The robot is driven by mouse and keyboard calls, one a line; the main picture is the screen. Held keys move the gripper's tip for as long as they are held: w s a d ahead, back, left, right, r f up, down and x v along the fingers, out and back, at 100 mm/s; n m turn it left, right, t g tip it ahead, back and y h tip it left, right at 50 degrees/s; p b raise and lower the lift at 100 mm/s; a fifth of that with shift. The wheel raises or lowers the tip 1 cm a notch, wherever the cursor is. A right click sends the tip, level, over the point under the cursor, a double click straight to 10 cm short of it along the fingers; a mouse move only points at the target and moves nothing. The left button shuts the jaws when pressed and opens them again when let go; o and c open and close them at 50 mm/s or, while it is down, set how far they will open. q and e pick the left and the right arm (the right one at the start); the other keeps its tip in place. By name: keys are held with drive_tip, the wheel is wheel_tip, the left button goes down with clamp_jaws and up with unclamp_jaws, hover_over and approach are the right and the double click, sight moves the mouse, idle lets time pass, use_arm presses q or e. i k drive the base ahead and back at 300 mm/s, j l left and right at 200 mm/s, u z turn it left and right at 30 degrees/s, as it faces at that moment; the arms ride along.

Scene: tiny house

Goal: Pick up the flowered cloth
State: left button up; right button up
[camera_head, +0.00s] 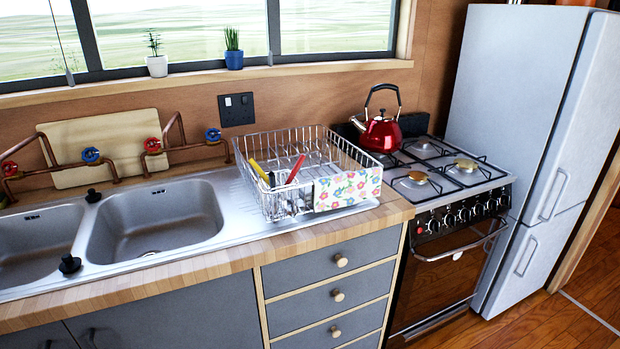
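The flowered cloth (347,190) is white with red, blue and yellow flowers. It hangs over the front right side of the wire dish rack (306,147), spread flat against the wires. The rack stands on the steel draining board to the right of the sink, and holds utensils with yellow and red handles at its front left. Neither of my grippers is in view.
A red kettle (381,132) stands on the gas stove (440,172) to the right of the rack. A double sink (152,220) with copper pipes lies to the left. Drawers (331,290) are below the rack. A tall fridge (530,140) stands at the right.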

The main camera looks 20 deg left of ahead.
sight(354, 187)
drive_tip(key=i+l+u, duration=0.2)
drive_tip(key=u, duration=0.25)
drive_tip(key=i+l+u, duration=0.2)
drive_tip(key=u, duration=0.3)
